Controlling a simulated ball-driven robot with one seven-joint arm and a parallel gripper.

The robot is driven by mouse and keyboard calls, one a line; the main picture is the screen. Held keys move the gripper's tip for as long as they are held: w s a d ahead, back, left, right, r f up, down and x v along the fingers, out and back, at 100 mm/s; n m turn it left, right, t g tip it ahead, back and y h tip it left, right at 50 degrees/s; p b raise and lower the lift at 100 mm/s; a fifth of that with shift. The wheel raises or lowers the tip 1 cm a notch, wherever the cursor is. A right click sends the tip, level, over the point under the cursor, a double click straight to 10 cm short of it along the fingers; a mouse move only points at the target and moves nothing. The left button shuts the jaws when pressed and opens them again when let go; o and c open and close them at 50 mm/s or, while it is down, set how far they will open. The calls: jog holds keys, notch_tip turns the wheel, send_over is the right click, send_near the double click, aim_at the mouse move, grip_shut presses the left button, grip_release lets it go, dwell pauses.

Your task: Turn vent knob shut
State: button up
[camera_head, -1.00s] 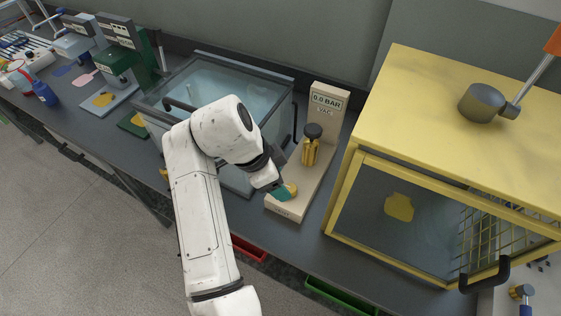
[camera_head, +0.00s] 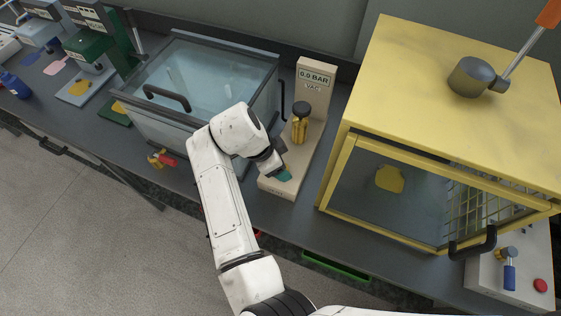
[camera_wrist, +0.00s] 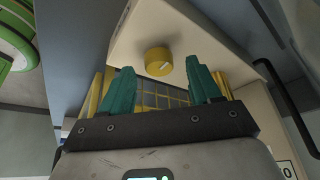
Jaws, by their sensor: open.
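A round yellow knob (camera_wrist: 158,61) with a pale pointer line sits on the beige base of the vacuum unit (camera_head: 303,90). In the wrist view it shows just beyond and between the fingertips of my gripper (camera_wrist: 161,75). The teal fingers are open, one on each side, with gaps to the knob in the picture; I cannot tell how deep they reach. In the head view, my gripper (camera_head: 284,174) is over the front of the base and hides the knob. The unit's display reads 0.0 BAR.
A black-topped gold fitting (camera_head: 300,122) stands on the unit behind my gripper. A glass-lidded tank (camera_head: 205,85) with black handles is close on the left, a yellow cabinet (camera_head: 450,60) on the right. A red-handled valve (camera_head: 163,160) is at the tank's front.

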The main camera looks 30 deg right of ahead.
jog(key=shift+d+f, duration=0.25)
jog(key=shift+f, duration=0.4)
jog(key=shift+c, duration=0.4)
jog(key=c, duration=1)
jog(key=shift+o, duration=0.2)
